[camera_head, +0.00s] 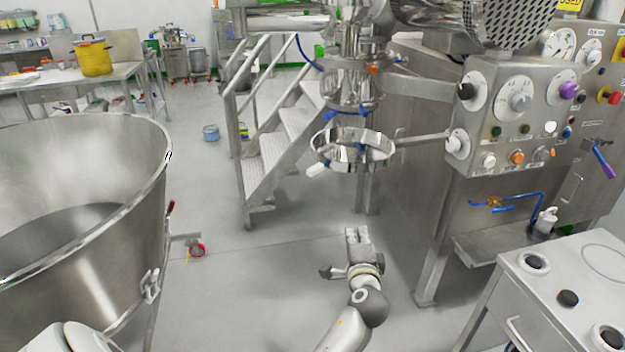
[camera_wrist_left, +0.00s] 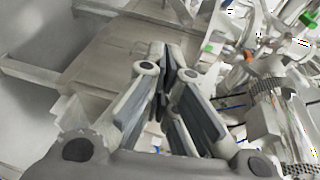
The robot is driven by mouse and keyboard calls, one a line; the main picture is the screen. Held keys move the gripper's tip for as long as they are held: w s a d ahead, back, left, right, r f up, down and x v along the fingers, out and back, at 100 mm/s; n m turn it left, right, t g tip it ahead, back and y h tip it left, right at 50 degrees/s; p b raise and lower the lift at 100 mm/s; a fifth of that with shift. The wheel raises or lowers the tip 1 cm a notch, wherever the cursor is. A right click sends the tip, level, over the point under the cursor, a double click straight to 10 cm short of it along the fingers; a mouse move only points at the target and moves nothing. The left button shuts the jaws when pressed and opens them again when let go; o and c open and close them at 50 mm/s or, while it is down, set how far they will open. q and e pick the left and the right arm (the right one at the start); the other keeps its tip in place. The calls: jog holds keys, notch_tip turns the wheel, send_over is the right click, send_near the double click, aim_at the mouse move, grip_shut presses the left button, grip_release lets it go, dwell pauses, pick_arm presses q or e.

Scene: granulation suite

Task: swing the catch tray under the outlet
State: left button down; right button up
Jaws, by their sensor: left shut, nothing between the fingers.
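The catch tray (camera_head: 378,153) is a shallow round steel dish on a thin arm (camera_head: 425,139) that runs to the steel cabinet at right. A white handle (camera_head: 317,170) sticks out at its front left. The outlet (camera_head: 352,97) is the lower end of the steel vessel. In the head view the tray appears below it, with a gap between; I cannot tell whether they line up in depth. My left gripper (camera_head: 357,236) is shut and empty, below the tray in the picture and apart from it. Its closed fingers show in the left wrist view (camera_wrist_left: 168,50). My right gripper is out of view.
A large steel bowl (camera_head: 100,240) stands at left. Steel steps (camera_head: 265,155) rise behind the tray. The control cabinet (camera_head: 520,130) with knobs and a white-topped unit (camera_head: 570,285) stand at right. Open floor (camera_head: 245,300) lies between bowl and cabinet.

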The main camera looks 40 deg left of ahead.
pick_arm(q)
jog(key=s+a+r+n+y, duration=0.1)
jog(key=a+r+y, duration=0.15)
jog(key=r, duration=0.55)
jog(key=s+a+p+x, duration=0.2)
jog(key=x, duration=1.1)
jog(key=shift+f+p, duration=0.2)
jog(key=shift+p, duration=0.2)
jog(key=shift+a, duration=0.2)
